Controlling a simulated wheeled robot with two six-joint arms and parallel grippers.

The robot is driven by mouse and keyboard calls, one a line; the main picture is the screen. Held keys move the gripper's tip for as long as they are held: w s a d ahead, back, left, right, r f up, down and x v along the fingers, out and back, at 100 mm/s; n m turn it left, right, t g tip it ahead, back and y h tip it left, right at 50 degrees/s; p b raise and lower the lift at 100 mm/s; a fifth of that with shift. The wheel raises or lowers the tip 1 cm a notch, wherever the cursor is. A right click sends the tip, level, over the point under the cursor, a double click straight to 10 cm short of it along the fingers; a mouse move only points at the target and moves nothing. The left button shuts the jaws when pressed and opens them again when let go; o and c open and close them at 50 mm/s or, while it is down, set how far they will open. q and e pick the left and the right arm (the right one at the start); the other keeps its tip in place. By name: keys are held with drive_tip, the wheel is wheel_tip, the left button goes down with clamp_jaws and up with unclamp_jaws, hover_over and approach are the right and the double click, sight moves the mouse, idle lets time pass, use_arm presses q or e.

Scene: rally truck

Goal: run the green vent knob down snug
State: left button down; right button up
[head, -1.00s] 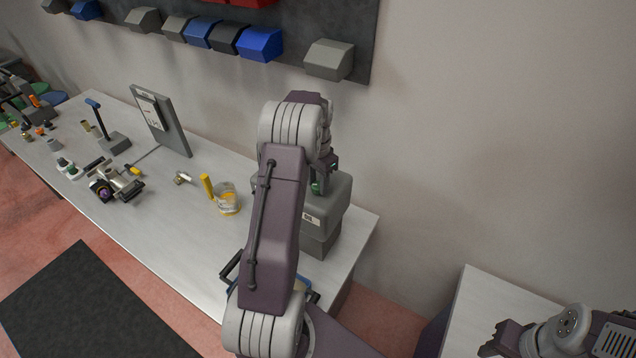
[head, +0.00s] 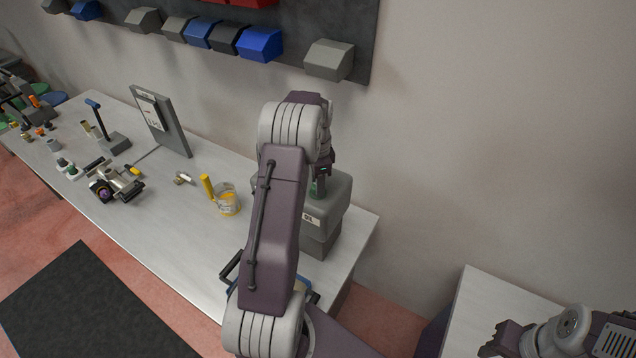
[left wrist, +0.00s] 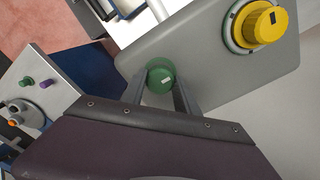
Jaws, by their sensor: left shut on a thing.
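The green vent knob (left wrist: 160,76) stands on top of a grey box-shaped tank (left wrist: 206,55), seen in the left wrist view. In the head view the knob is a small green patch (head: 314,187), partly hidden by my arm, on the grey tank (head: 335,200) at the right end of the bench. My left gripper (left wrist: 162,84) is shut on the knob, one finger on each side, pointing at the tank top. A pale mark shows on the knob's face. My right gripper (head: 500,338) is at the lower right edge, away from the bench; its jaw gap is unclear.
A yellow cap (left wrist: 262,24) sits on the same tank, right of the knob. A yellow-handled clear jug (head: 226,199) stands on the bench (head: 170,235) close left of the tank. Several small parts lie further left. A white surface (head: 500,305) is at lower right.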

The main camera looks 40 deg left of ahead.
use_arm(q)
drive_tip(key=shift+w+a+r, duration=0.1)
drive_tip(key=shift+w+r, duration=0.1)
drive_tip(key=c, duration=1)
unclamp_jaws()
drive_tip(key=shift+c, duration=0.2)
drive_tip(key=shift+o, duration=0.7)
drive_tip(key=shift+s+f, duration=0.1)
drive_tip(key=shift+s, duration=0.05)
drive_tip(key=shift+r+b, duration=0.35)
drive_tip(key=shift+b, duration=0.1)
wheel_tip(320, 180, up, 8)
drive_tip(key=b, duration=0.2)
drive_tip(key=shift+r, duration=0.2)
drive_tip(key=shift+f, duration=0.1)
